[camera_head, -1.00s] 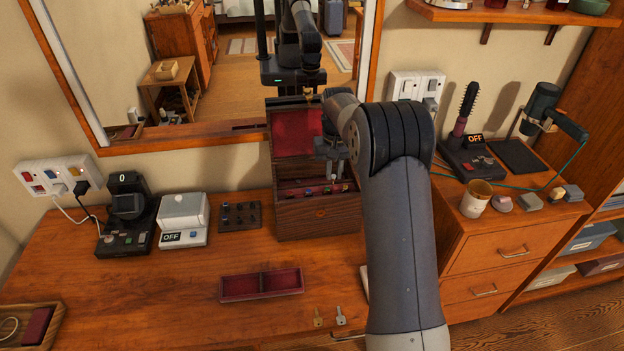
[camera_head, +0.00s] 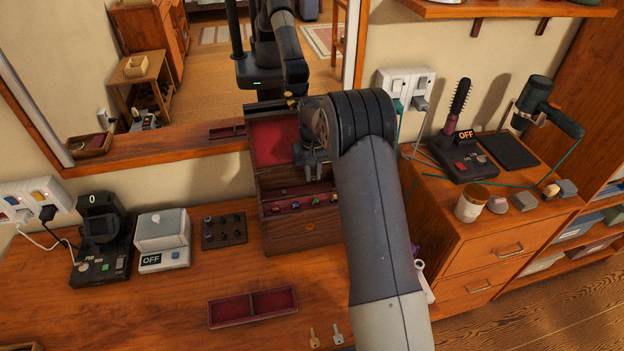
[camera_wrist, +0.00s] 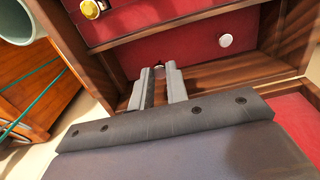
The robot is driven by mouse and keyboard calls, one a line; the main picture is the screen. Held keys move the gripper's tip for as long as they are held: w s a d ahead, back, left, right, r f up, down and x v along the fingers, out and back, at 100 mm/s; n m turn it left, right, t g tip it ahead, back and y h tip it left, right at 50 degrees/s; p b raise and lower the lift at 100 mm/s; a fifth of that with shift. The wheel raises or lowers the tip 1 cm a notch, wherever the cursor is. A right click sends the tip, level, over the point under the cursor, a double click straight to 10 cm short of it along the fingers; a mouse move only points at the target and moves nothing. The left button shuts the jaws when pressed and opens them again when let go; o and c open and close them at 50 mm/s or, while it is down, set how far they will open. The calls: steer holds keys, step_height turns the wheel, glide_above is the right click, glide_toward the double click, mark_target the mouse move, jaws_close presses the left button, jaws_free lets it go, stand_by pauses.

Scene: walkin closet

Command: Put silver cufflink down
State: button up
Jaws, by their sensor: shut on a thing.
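The dark wooden jewelry box (camera_head: 292,239) stands open on the dresser, its red-lined lid leaning back toward the mirror. Small cufflinks or rings sit in its red front row (camera_head: 300,203). My gripper (camera_head: 315,174) is over the box's back part, behind that row. In the wrist view my gripper (camera_wrist: 159,71) is shut, with a small pale bit, apparently the silver cufflink (camera_wrist: 158,64), at its tips, mostly hidden. A round silver piece (camera_wrist: 226,41) and a gold piece (camera_wrist: 92,8) lie on the red lining nearby.
A red-lined two-part tray (camera_head: 252,322) and two keys (camera_head: 325,335) lie in front of the box. A pin board (camera_head: 223,230), a white device (camera_head: 162,240) and a black device (camera_head: 102,245) stand left. A jar (camera_head: 471,203) stands right. The mirror is behind.

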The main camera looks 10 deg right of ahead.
mark_target(313, 177)
step_height(313, 177, down, 3)
steer(key=shift+f+p, duration=0.1)
steer(key=shift+p, duration=0.4)
steer(key=shift+f+b, duration=0.35)
steer(key=shift+f, duration=0.1)
steer(key=o, duration=0.8)
steer(key=shift+r, duration=0.1)
step_height(313, 177, up, 12)
steer(key=shift+r+b, duration=0.2)
steer(key=shift+b, duration=0.65)
